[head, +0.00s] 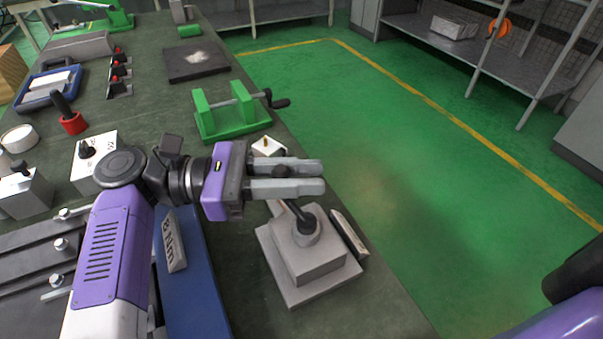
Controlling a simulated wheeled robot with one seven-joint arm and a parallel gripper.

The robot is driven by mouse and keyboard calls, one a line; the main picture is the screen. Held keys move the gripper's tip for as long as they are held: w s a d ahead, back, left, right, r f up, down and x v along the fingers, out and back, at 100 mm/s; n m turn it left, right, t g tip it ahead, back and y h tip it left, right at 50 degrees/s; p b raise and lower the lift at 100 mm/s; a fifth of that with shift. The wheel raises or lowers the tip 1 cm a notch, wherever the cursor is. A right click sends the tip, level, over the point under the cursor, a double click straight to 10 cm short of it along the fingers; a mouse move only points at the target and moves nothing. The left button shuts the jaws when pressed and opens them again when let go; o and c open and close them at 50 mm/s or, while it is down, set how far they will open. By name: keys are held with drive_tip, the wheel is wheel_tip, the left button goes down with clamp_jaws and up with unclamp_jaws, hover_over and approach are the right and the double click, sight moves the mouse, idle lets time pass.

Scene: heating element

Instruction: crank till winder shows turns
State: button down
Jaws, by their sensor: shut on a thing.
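My gripper (318,177), on its purple and grey wrist, reaches right over the table. Its two grey fingers are shut on the dark knob (282,173) of a lever. The lever runs down to a round hub on a grey stepped block (305,258) on a square base, just below the gripper. Farther back stands a green frame (228,118) with two uprights, a rod through them and a black crank handle (277,101) at its right end. The gripper is apart from this frame. No turn count is readable on either device.
A small white box with a brass pin (267,147) stands behind the fingers. A flat bar (349,234) lies right of the block, near the table's right edge. A dark slab (196,62) lies farther back. Several boxes and knobs crowd the left; green floor is open to the right.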

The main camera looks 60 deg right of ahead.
drive_tip(key=c, duration=1.2)
unclamp_jaws()
drive_tip(key=shift+c, duration=0.2)
drive_tip(key=v, duration=0.7)
drive_tip(key=shift+w+a+b, duration=0.25)
drive_tip(key=shift+w+b, duration=0.05)
drive_tip(key=shift+b, duration=0.05)
